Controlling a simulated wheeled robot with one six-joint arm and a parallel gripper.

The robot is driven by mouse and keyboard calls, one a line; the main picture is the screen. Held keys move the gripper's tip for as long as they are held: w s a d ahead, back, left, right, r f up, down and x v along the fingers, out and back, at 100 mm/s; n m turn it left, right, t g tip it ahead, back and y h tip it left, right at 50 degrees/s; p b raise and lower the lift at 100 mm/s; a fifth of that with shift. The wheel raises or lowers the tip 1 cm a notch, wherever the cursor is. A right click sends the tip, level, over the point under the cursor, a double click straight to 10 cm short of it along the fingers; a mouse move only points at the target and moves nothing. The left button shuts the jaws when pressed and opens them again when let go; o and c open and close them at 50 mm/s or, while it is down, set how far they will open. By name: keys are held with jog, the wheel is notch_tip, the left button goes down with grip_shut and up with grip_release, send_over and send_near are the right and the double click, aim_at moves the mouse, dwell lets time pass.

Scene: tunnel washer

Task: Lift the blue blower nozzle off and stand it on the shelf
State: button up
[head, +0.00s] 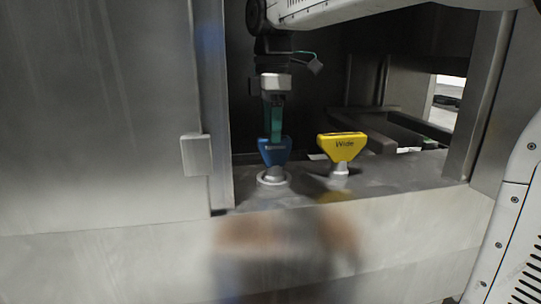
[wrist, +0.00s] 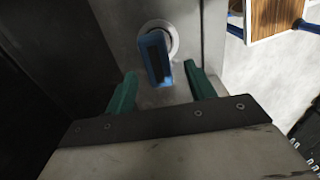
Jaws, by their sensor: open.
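The blue blower nozzle (head: 274,152) stands upright on a round metal mount (head: 272,178) on the metal ledge. It also shows from above in the wrist view (wrist: 155,60), with a dark slot in its top. My gripper (head: 276,138) is open, with green fingers over the blue nozzle in the head view. In the wrist view the fingers (wrist: 160,82) are apart, with the nozzle between and just beyond their tips. I cannot tell whether a finger touches it.
A yellow nozzle (head: 342,146) marked "Wide" stands on the ledge (head: 400,178) to the right of the blue one. A steel wall with a bracket (head: 196,155) is close on the left. A steel post (head: 488,90) stands at the right. The ledge front is clear.

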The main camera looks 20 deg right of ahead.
aim_at(274, 151)
jog(key=f, duration=0.6)
jog(key=shift+d+f, duration=0.1)
jog(key=shift+d, duration=0.25)
jog(key=c, duration=1.2)
